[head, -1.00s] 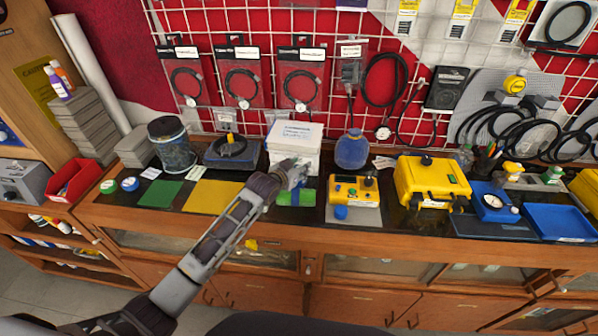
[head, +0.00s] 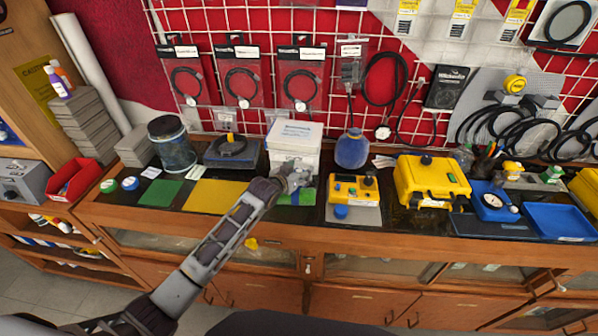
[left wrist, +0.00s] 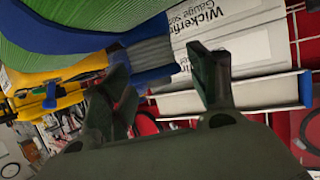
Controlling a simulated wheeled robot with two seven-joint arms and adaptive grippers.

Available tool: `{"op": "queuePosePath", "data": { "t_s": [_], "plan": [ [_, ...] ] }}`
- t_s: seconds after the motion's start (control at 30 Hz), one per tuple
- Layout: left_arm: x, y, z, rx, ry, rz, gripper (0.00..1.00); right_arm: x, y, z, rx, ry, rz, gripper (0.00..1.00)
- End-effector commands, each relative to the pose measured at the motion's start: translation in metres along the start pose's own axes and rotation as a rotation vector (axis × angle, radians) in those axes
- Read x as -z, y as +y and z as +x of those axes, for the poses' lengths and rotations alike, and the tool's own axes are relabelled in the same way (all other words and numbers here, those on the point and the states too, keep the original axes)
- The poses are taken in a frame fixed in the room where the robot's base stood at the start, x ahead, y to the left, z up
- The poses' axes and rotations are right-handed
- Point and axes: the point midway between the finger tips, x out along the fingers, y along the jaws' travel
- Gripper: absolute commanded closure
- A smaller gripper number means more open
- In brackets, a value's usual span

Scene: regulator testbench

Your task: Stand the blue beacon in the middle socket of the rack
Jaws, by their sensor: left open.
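My left gripper (head: 296,176) is open in front of the white box (head: 294,137). The left wrist view shows its two dark fingers (left wrist: 165,86) apart, with nothing clearly held between them. A green surface with blue edges (left wrist: 75,22) fills the upper left of the left wrist view. A blue rounded object (head: 352,149) stands upright right of the box; I cannot tell if it is the beacon. I cannot make out the rack or its middle socket. My right gripper is out of view.
A yellow device (head: 353,188) with a small blue piece (head: 340,212) before it sits right of the gripper. Further right are a yellow case (head: 432,182) and a blue tray (head: 560,222). A yellow mat (head: 215,195) lies flat on the left.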

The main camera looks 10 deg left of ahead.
Motion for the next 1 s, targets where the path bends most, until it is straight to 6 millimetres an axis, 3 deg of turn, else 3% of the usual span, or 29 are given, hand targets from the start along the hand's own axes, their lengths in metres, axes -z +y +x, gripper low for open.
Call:
{"op": "queuePosePath", "data": {
  "t_s": [0.47,1.0],
  "plan": [
    [0.002,0.000,-0.009,0.000,-0.001,0.000,0.40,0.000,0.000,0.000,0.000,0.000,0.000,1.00],
    [0.001,0.000,-0.055,0.000,-0.001,0.000,0.40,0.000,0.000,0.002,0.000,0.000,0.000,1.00]
  ]
}}
